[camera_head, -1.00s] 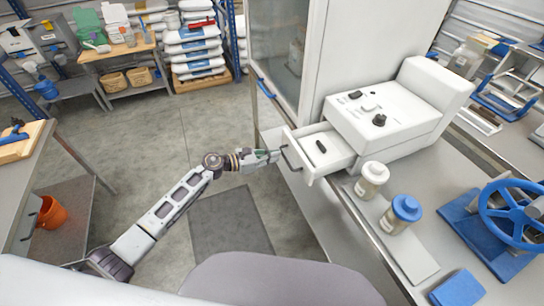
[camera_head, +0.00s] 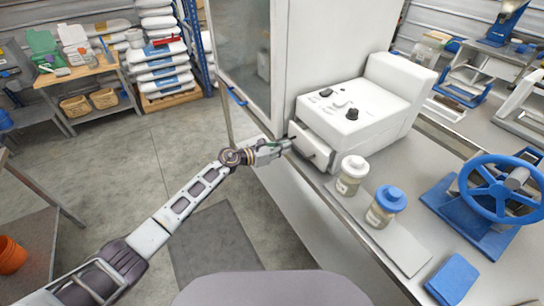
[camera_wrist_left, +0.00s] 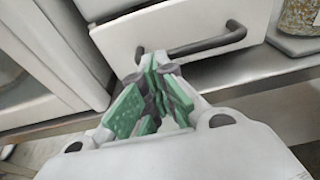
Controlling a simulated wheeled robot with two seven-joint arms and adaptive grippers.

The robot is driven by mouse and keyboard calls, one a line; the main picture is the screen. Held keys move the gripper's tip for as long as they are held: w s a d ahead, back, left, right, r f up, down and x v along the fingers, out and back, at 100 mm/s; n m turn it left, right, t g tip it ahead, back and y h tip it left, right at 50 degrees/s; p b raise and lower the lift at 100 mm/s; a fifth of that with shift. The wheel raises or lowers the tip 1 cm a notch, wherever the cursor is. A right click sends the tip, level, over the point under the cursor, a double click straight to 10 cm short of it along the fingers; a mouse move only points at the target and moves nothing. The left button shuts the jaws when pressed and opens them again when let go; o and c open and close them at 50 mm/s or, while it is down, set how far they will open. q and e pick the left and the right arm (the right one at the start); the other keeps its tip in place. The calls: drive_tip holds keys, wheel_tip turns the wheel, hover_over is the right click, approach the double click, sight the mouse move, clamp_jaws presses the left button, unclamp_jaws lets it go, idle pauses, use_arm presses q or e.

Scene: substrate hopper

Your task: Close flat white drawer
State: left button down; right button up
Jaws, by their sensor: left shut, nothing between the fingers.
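The flat white drawer (camera_head: 311,148) sits in the front of a white machine (camera_head: 360,112) on the bench. In the head view its front stands only slightly out from the machine, and its inside is hidden. In the left wrist view the drawer front (camera_wrist_left: 125,38) carries a dark bar handle (camera_wrist_left: 205,46). My left gripper (camera_head: 287,145) is shut and empty, with its fingertips at the drawer front beside the handle's left end. The green-padded fingers also show in the left wrist view (camera_wrist_left: 150,68). I cannot tell whether they touch the front. My right gripper is not in view.
A white-lidded jar (camera_head: 352,174) and a blue-lidded jar (camera_head: 386,206) stand on the bench just right of the drawer. A glass-fronted cabinet (camera_head: 243,60) rises behind it. A blue handwheel device (camera_head: 497,195) stands at right. Open floor lies left.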

sight(298, 143)
use_arm(q)
drive_tip(key=shift+b+x, duration=0.35)
drive_tip(key=shift+x, duration=0.8)
drive_tip(key=shift+w+d+r, duration=0.2)
drive_tip(key=shift+w+d, duration=0.15)
drive_tip(key=shift+d, duration=0.2)
drive_tip(key=shift+r, duration=0.15)
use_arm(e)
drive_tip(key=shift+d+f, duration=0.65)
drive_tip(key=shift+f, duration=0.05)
